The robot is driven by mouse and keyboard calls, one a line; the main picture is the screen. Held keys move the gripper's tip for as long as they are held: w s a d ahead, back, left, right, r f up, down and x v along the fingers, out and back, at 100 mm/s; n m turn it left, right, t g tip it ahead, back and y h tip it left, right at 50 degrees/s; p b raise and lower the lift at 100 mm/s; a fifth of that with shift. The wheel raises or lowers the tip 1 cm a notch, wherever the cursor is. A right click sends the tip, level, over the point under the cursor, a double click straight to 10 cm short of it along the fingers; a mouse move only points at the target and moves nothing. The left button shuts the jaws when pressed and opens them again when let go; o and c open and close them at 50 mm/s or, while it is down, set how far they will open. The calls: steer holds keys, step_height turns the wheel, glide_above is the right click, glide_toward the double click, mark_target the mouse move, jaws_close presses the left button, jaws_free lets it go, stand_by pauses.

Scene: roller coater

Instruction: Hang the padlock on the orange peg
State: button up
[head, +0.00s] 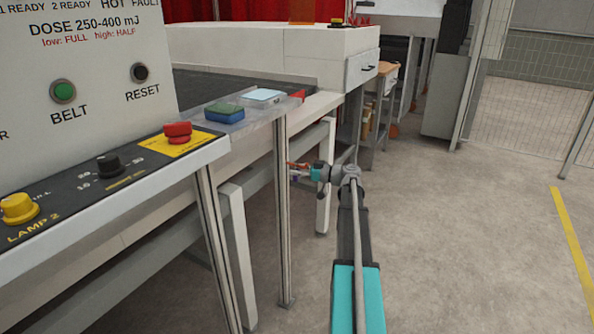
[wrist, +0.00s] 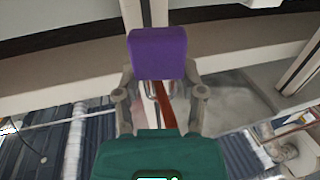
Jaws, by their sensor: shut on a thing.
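My gripper (head: 296,171) is beside the roller coater's frame, below the level of its top, pointing left in the head view. In the wrist view its two grey fingers (wrist: 160,80) are shut on a purple block, which I take to be the padlock (wrist: 158,52). A thin grey metal piece and a red-brown strip (wrist: 166,108) show below the block between the fingers. I cannot tell whether the strip belongs to the padlock. In the head view the padlock is only a tiny purple spot. I cannot clearly make out the orange peg.
A control panel (head: 110,172) with buttons and knobs stands at the left. A metal ledge (head: 250,118) holds a green-and-blue block (head: 224,112) and a pale blue item (head: 263,95). Metal legs (head: 283,215) stand left of my arm. The floor (head: 460,240) at the right is clear.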

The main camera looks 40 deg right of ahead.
steer(key=o, duration=1.2)
steer(key=shift+s, duration=0.15)
steer(key=v, duration=1.1)
steer(key=shift+s+d, duration=0.25)
steer(key=shift+s, duration=0.05)
steer(key=shift+s+a+v, duration=0.2)
steer(key=shift+a+v, duration=0.1)
steer(key=shift+v, duration=1.15)
steer(key=shift+s+a+v, duration=0.2)
steer(key=shift+a+v, duration=0.05)
steer(key=shift+v, duration=1.2)
steer(key=shift+s+a+v, duration=0.2)
steer(key=shift+a+v, duration=0.1)
steer(key=shift+v, duration=1.15)
